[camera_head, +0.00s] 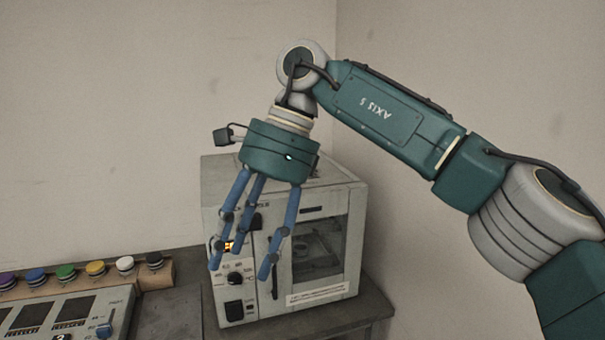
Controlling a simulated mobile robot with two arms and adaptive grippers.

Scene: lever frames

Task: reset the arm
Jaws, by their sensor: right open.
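My right arm comes in from the right, with a green link marked "AXIS 5" running up to a bent wrist. My right gripper (243,267) hangs from it with its blue fingers pointing down. The fingers are spread open and nothing shows between them. The gripper is in front of a grey box-shaped machine (345,235) and hides part of its front panel. I cannot tell whether the fingertips touch the panel. My left gripper is not in view.
The machine stands on a dark table (350,322) near the wall corner. A row of coloured knobs (96,268) sits on a wooden block at the left. The wall area above is clear.

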